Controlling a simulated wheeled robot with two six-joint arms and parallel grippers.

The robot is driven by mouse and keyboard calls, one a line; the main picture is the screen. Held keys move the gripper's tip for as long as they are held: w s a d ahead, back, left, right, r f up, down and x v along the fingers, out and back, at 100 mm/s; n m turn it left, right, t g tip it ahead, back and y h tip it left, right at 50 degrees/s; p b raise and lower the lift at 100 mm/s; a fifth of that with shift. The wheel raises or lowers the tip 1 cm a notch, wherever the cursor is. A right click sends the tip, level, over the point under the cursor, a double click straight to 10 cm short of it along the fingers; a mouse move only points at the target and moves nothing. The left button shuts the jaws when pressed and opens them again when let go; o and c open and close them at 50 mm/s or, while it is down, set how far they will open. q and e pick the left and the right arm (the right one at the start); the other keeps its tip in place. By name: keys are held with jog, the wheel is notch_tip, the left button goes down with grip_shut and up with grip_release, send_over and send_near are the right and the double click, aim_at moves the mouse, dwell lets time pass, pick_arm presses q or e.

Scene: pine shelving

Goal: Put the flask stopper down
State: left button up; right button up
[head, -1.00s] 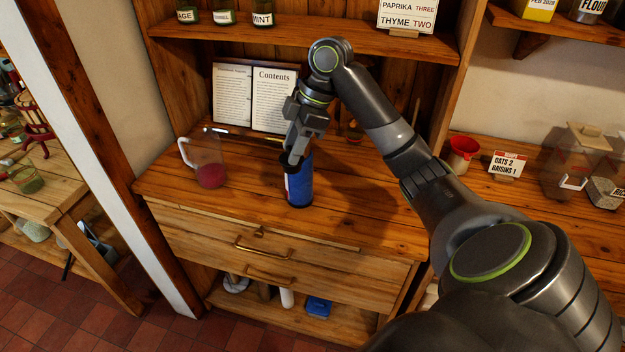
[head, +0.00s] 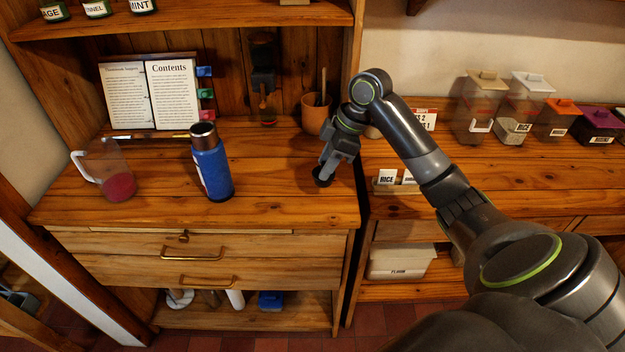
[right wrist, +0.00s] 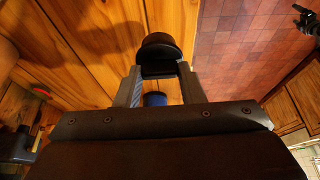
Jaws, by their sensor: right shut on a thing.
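My right gripper (head: 328,165) is shut on the black flask stopper (head: 322,178) over the right end of the wooden counter (head: 275,200). The stopper is low; I cannot tell if it touches the wood. In the right wrist view the stopper (right wrist: 160,50) sits between the fingertips. The blue flask (head: 212,170) stands upright on the counter to the left, its dark-rimmed top uncovered. A small dark shape at the top right of the right wrist view may be my left gripper (right wrist: 305,18); its jaws are unclear.
A glass jug (head: 108,170) with red liquid stands left of the flask. Behind are an open book (head: 150,92), a dark tall device (head: 264,80) and a terracotta pot (head: 317,116). Small label cards (head: 388,177) stand right of my gripper. The counter between flask and gripper is clear.

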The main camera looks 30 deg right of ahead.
aim_at(327, 183)
notch_tip(327, 183, down, 3)
jog(key=shift+d+f, duration=0.1)
notch_tip(327, 183, down, 3)
jog(key=shift+r+p, duration=0.1)
jog(key=shift+p, duration=0.2)
jog(key=shift+f, duration=0.25)
jog(key=shift+f, duration=0.1)
jog(key=o, duration=1)
jog(key=shift+c, duration=0.2)
